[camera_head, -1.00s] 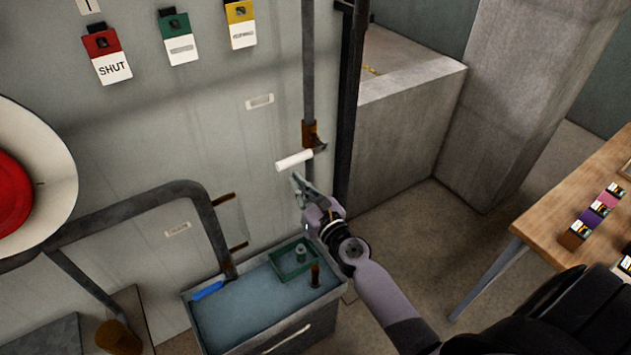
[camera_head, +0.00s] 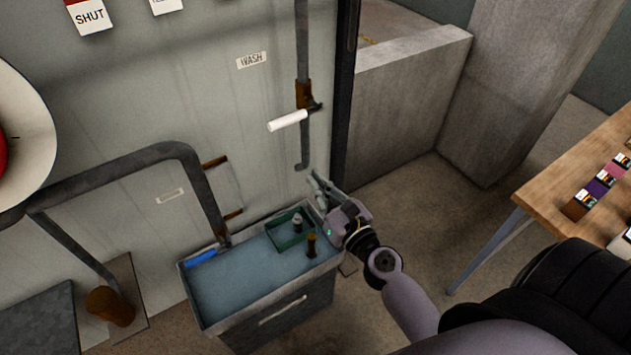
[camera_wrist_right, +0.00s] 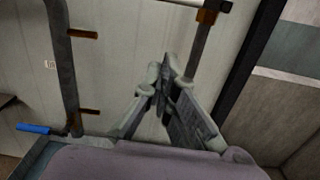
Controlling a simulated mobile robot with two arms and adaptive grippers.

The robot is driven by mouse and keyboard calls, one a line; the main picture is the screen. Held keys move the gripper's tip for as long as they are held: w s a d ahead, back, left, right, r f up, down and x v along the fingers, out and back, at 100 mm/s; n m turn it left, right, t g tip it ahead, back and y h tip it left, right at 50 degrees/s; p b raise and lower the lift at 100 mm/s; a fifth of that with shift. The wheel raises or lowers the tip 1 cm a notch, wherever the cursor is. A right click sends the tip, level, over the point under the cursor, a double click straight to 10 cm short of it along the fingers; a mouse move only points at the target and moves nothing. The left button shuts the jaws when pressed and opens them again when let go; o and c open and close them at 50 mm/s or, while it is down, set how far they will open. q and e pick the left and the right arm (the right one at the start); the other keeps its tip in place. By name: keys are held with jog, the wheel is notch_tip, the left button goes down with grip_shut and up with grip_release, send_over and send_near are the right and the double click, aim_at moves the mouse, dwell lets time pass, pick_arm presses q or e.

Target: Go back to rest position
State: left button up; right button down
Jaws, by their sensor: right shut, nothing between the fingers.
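My right gripper (camera_head: 316,184) is shut and empty. In the head view it is in front of the wall, below a white lever handle (camera_head: 287,121) on a pipe, and above the right end of a blue-topped cart or basin (camera_head: 240,288). It looks apart from the handle. In the right wrist view my right gripper (camera_wrist_right: 165,72) shows its fingers together with nothing between them. My left gripper is not in view.
The basin holds a green tray (camera_head: 290,232), a small brown bottle (camera_head: 311,246) and a blue item (camera_head: 201,259). A wooden table (camera_head: 585,185) with several small boxes stands at right. A thick bent pipe (camera_head: 120,170) runs at left. Floor between basin and table is clear.

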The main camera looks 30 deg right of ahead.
jog(key=s+a+f+n+g, duration=0.1)
jog(key=s+f+n+g, duration=0.2)
jog(key=f+n, duration=0.55)
jog(key=s+a+f+n+g, duration=0.1)
jog(key=s+f+n+g, duration=0.15)
jog(key=f, duration=1.15)
jog(key=s+a+f+n+g, duration=0.1)
jog(key=s+f+n+g, duration=0.4)
jog(key=f, duration=0.6)
jog(key=s+d+f+n+g, duration=0.1)
jog(key=s+f+n+g, duration=0.1)
jog(key=s+f+n, duration=0.4)
jog(key=s+d+f+n+g, duration=0.1)
jog(key=s+f+n, duration=0.6)
jog(key=s, duration=0.7)
jog(key=s+d+f+n+g+h, duration=0.1)
jog(key=s+f+n+g, duration=0.3)
jog(key=s+f+n, duration=0.3)
jog(key=s+n, duration=0.2)
jog(key=s, duration=0.1)
jog(key=shift+f, duration=0.2)
